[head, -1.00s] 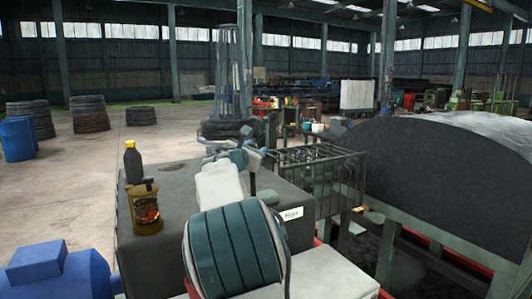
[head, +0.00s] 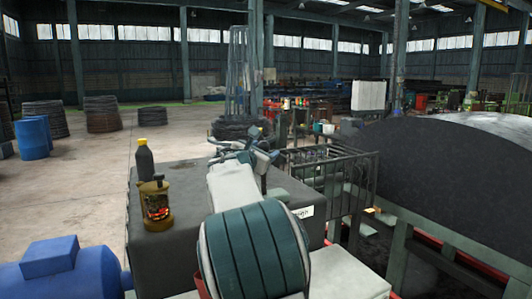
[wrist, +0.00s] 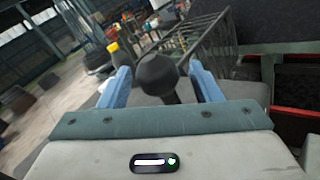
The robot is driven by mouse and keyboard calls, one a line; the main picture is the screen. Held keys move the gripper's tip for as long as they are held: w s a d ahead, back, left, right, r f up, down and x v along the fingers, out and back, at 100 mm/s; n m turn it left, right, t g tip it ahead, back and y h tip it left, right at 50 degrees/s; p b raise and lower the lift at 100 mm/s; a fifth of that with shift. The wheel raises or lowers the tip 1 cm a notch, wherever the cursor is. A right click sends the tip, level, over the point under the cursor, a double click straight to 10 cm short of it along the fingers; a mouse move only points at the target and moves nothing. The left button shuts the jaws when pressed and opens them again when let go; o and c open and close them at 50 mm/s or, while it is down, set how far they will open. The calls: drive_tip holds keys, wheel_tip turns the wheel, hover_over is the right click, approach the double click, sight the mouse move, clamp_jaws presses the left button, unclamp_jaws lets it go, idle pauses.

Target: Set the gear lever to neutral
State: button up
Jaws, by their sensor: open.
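The gear lever shows in the wrist view as a round black knob (wrist: 158,72) on a dark shaft. It stands between the two blue fingers of my gripper (wrist: 161,88). The fingers are open, one on each side of the knob, with visible gaps. I cannot tell how deep the knob sits between them. In the head view my gripper (head: 250,150) is over the far part of the dark grey housing (head: 165,255). My arm hides much of the housing, and I cannot make out the lever clearly there.
A black bottle (head: 145,160) and a brown-gold can (head: 157,205) stand on the housing, left of my arm. A wire basket (head: 345,190) is just right of my gripper. A large dark drum (head: 440,175) fills the right. A blue motor (head: 65,270) is at lower left.

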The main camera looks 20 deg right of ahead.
drive_tip(key=b+v, duration=0.3)
drive_tip(key=v, duration=0.8)
drive_tip(key=shift+s, duration=0.25)
drive_tip(key=shift+f, duration=0.15)
